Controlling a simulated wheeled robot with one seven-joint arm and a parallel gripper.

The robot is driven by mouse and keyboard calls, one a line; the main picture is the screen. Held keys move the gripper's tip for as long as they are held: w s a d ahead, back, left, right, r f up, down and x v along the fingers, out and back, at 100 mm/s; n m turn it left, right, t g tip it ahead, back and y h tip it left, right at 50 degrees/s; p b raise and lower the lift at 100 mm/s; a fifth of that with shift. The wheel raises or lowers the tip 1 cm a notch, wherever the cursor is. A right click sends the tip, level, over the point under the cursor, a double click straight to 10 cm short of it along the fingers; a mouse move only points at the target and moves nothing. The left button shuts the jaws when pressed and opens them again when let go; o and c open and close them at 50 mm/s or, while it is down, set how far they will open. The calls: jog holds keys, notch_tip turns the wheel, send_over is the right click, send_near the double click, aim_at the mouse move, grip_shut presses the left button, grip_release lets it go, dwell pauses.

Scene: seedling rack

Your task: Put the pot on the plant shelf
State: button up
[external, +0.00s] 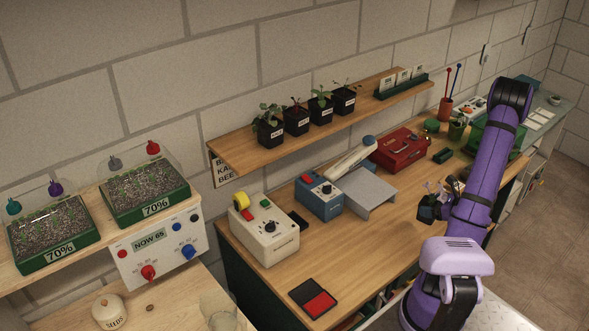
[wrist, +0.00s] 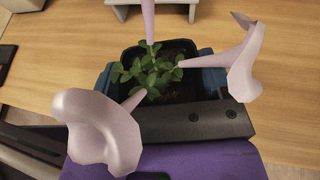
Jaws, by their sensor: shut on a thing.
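In the external view my gripper (external: 441,200) is above the right part of the wooden workbench. It is shut on a small dark pot (external: 427,211) with a green seedling. In the wrist view the pot (wrist: 178,90) shows dark soil and green leaves (wrist: 150,70), with blue parts at both sides and pale pointed parts around it. The pot looks roughly upright and clear of the bench. The plant shelf (external: 230,151) is a wooden board on the wall, to the left of and higher than my gripper. Several black labelled pots (external: 297,121) stand in a row on its left half.
The shelf's right end holds a green rack of cards (external: 403,84); bare board lies between it and the pots. Below stand a cream device (external: 265,230), a blue device (external: 319,195), a grey stand (external: 368,190) and a red toolbox (external: 400,148). The bench's front middle is mostly clear.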

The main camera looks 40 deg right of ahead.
jog(key=w+d+r+n+y, duration=0.1)
jog(key=w+d+r+y, duration=0.1)
jog(key=w+r, duration=1.25)
jog(key=w+a+r, duration=0.3)
jog(key=w+r, duration=0.1)
jog(key=r, duration=0.6)
jog(key=w+a+r, duration=0.4)
jog(key=r, duration=0.6)
jog(key=shift+n, duration=0.3)
jog(key=shift+w+d+f, duration=0.85)
jog(key=shift+w+d, duration=0.25)
jog(key=shift+w, duration=1.35)
jog(key=shift+w+d+f, duration=0.9)
jog(key=shift+w+d, duration=0.25)
jog(key=shift+w, duration=1.25)
jog(key=shift+w+d+f, duration=0.85)
jog(key=shift+w+d, duration=0.25)
jog(key=shift+w, duration=1.35)
jog(key=o, duration=0.8)
jog(key=shift+f, duration=0.15)
jog(key=shift+c, duration=0.2)
